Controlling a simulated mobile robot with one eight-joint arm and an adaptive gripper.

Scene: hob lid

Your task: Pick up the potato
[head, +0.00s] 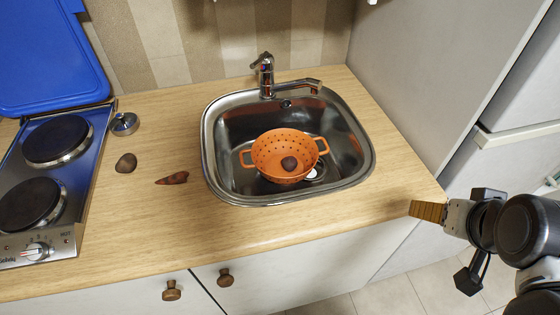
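A brown, rounded potato-like lump (126,163) lies on the wooden counter between the hob and the sink. A similar dark brown lump (289,163) lies inside the orange colander (262,150), which sits in the sink. I cannot tell for certain which of the two is the potato. My gripper (414,209) is at the right, by the counter's front right corner, well away from both lumps. Its ribbed tan finger points left. I see it from the side, so its opening is hidden. Nothing shows held in it.
A pointed reddish-brown piece (172,178) lies on the counter (150,235) left of the steel sink (361,160). A tap (266,76) stands behind the sink. The two-plate hob (83,175) with its raised blue lid (45,55) and a small metal cup (124,124) are at left. A tall cabinet bounds the right.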

